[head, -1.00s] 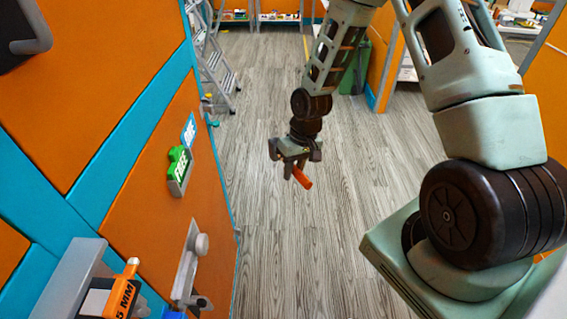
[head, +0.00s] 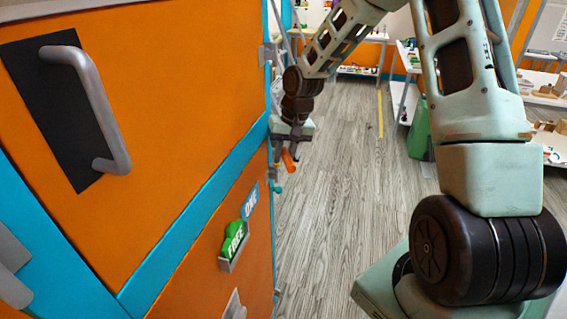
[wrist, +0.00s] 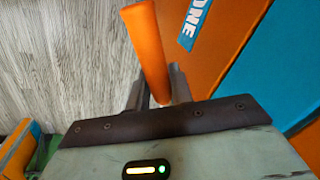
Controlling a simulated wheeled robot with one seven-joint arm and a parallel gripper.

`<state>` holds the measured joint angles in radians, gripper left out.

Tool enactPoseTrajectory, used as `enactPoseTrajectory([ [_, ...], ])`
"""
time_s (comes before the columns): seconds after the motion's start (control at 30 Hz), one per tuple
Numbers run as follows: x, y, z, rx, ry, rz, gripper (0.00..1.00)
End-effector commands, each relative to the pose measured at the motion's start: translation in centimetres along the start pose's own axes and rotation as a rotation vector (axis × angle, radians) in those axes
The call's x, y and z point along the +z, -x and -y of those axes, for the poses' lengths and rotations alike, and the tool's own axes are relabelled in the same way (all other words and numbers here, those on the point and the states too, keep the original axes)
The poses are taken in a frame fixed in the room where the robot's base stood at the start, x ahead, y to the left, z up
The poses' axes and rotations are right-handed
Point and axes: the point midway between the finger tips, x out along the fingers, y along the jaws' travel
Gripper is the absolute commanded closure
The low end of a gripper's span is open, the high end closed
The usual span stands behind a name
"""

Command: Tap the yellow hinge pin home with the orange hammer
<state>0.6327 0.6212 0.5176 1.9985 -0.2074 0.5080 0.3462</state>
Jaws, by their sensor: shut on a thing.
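My gripper (head: 291,140) is shut on the orange hammer (head: 290,158), beside the right edge of the locker front in the head view. Only the hammer's orange handle shows, tilted below the jaws; its head is hidden. In the wrist view the orange handle (wrist: 147,45) stands up from between the two grey fingers (wrist: 158,90) of my gripper. I cannot make out the yellow hinge pin in either view. A grey hinge-like bracket (head: 265,55) shows at the locker's upper right edge.
Orange locker doors with a blue frame (head: 180,245) fill the left. Wood floor (head: 345,190) is clear to the right. Shelves (head: 362,55) and a green bin (head: 419,130) stand farther back.

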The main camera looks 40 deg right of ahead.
Motion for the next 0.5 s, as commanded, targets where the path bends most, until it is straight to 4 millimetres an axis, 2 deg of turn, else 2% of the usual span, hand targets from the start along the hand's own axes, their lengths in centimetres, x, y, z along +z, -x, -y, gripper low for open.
enactPoseTrajectory([
  [0.4, -0.03, 0.06, 0.11, 0.0, 0.004, -0.008, 1.0],
  [0.5, 0.01, -0.63, -0.04, 0.0, 0.003, -0.006, 1.0],
])
